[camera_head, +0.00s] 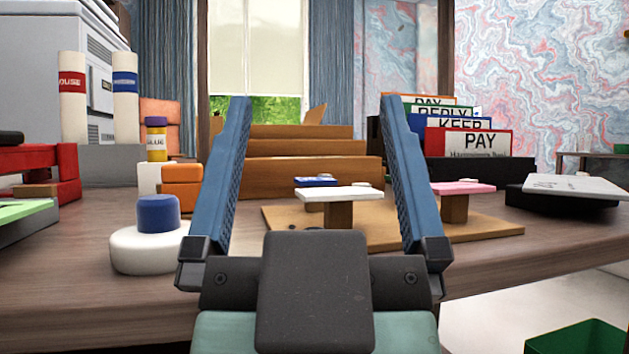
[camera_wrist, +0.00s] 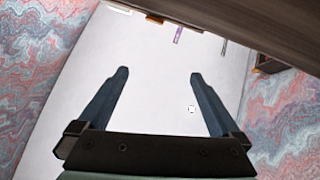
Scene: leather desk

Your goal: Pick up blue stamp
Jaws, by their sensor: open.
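Two blue items stand on the desk in the head view, and I cannot tell for sure which is the blue stamp. One is a small piece with a flat blue top (camera_head: 316,181), partly hidden behind a white-topped piece (camera_head: 338,194) on a brown block. The other is a blue cylinder (camera_head: 158,213) on a round white base (camera_head: 150,250) at the left. My gripper (camera_head: 317,100) is open and empty, its two blue fingers spread wide in front of the desk. In the wrist view my gripper (camera_wrist: 158,74) has only a pale surface behind it.
A pink-topped piece (camera_head: 463,187) shares the wooden board (camera_head: 490,226). A brown stepped organizer (camera_head: 300,178) and a file rack with a PAY card (camera_head: 480,141) stand behind. An orange box (camera_head: 182,186) is left. A green bin (camera_head: 578,340) is lower right. The desk edge (camera_wrist: 250,22) crosses the wrist view's top.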

